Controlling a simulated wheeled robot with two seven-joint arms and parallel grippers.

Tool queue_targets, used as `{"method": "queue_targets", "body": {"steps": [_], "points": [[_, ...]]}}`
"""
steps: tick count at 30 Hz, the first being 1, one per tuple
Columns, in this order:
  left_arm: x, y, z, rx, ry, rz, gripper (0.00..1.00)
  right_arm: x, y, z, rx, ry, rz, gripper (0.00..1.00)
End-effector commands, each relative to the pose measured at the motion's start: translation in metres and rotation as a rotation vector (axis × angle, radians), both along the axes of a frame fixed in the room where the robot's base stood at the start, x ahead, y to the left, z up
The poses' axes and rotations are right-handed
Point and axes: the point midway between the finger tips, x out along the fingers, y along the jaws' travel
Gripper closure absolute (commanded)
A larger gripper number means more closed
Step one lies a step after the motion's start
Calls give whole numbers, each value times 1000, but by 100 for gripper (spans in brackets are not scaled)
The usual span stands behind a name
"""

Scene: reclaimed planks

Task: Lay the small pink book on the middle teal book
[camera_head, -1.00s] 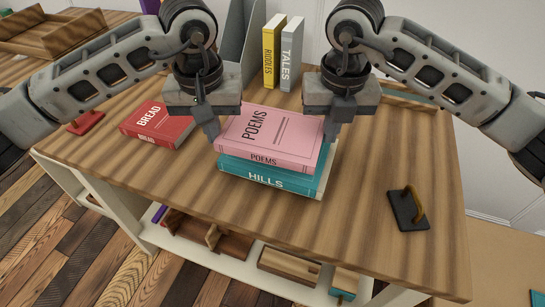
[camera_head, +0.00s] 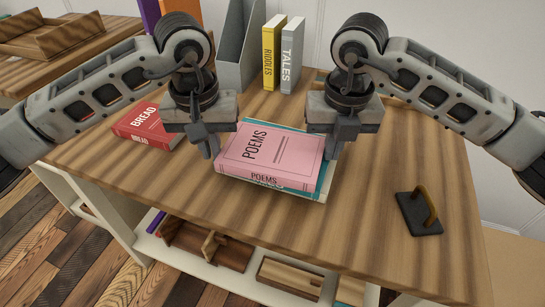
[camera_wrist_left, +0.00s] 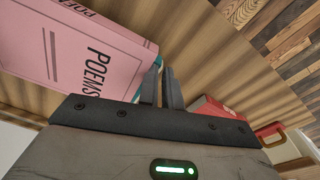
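The pink POEMS book (camera_head: 270,155) lies flat over the teal book (camera_head: 322,182), covering most of it. Teal shows along the right side, at the back right corner and in a strip below the pink spine. I cannot tell whether the two books touch. My left gripper (camera_head: 210,146) is at the pink book's left side and my right gripper (camera_head: 335,148) at its right side. In the left wrist view the left fingers (camera_wrist_left: 163,86) are close together beside the pink book (camera_wrist_left: 80,45), which is not between them. The right fingertips are partly hidden, but look closed together.
A red BREAD book (camera_head: 147,125) lies to the left. Yellow RIDDLES (camera_head: 269,55) and grey TALES (camera_head: 292,58) books stand at the back beside a grey holder (camera_head: 236,50). The front tabletop is clear.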

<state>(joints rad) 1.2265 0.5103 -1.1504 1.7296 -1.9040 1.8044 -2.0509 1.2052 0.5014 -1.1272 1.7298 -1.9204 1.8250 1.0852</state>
Motion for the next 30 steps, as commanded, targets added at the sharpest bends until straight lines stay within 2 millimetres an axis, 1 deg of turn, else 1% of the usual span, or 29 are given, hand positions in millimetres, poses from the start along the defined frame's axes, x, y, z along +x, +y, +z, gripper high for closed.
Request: {"method": "queue_targets", "body": {"steps": [1,3,8,9,11,20,23,25,30], "points": [[0,4,0,0,-1,2,79,0,-4,0,-2,0,-3,100],[0,7,0,0,-3,3,79,0,-7,0,-3,-1,-4,100],[1,8,0,3,-3,4,79,0,-8,0,-6,-1,-6,100],[1,8,0,4,-3,4,79,1,-9,0,-6,-1,-8,94],[1,8,0,5,-2,4,79,1,-9,0,-6,-1,-8,79],[1,9,1,5,-2,6,79,1,-9,0,-8,-1,-10,79],[1,9,9,5,-4,5,79,1,-10,0,-8,-1,-10,79],[0,9,18,6,-6,6,79,1,-10,0,-8,-1,-11,79],[-3,9,54,5,-8,4,79,1,-10,0,-9,-1,-11,79]]}}
